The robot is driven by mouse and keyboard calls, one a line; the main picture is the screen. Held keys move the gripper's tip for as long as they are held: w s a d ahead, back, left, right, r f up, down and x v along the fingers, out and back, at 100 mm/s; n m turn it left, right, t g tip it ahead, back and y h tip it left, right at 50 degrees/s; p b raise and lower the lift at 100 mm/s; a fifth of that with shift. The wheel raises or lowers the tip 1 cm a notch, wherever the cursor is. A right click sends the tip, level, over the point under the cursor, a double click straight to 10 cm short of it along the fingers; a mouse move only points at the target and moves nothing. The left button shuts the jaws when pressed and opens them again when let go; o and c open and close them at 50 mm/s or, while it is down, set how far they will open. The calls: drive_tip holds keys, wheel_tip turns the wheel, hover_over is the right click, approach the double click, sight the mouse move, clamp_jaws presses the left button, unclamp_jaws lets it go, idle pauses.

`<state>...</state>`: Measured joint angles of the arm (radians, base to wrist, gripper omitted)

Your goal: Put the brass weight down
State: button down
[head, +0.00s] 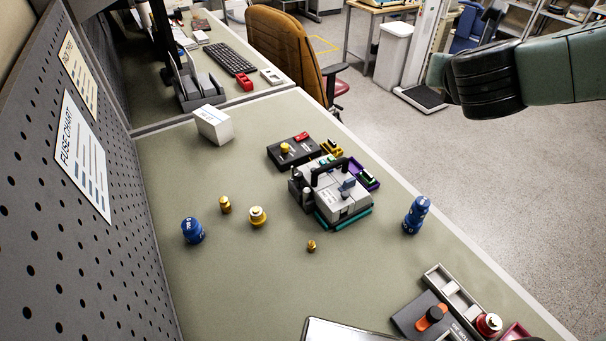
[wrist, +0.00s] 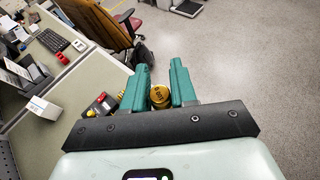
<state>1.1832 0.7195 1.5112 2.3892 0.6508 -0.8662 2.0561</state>
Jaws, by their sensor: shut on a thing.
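In the wrist view, the brass weight (wrist: 160,96) sits between the two teal fingers of my gripper (wrist: 161,88), which is shut on it. Its round, marked end faces the camera. The held weight is over or near the bench's right edge, with the floor behind it; its height is hard to tell. In the head view my arm reaches in from the upper right, and I cannot make out the fingers or the held weight there. Loose brass pieces stand on the green bench (head: 250,290): a small one (head: 225,205), a wider one (head: 257,217) and a tiny one (head: 311,246).
A grey pump-like device (head: 338,195) stands mid-bench, beside a dark box (head: 293,150). A white box (head: 213,125) is at the back. A grey tray (head: 450,286) is front right. The left front bench is clear.

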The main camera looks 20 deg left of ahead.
drive_tip(key=a+f+n+y, duration=0.1)
drive_tip(key=a+f, duration=0.5)
drive_tip(key=s+a+f+n+y, duration=0.1)
drive_tip(key=a+f, duration=0.6)
drive_tip(key=s+a+f+y, duration=0.1)
drive_tip(key=a+f, duration=0.5)
drive_tip(key=a, duration=0.1)
drive_tip(key=shift+s+a+f+n+g, duration=0.1)
drive_tip(key=shift+a+f+n+g, duration=0.05)
drive_tip(key=shift+f+n+g, duration=0.2)
drive_tip(key=s+a+f+n+y, duration=0.2)
drive_tip(key=s+a+f, duration=0.5)
drive_tip(key=f, duration=0.1)
hover_over(291, 215)
wheel_tip(291, 215, down, 5)
drive_tip(key=shift+f, duration=2.45)
drive_tip(key=shift+f, duration=0.1)
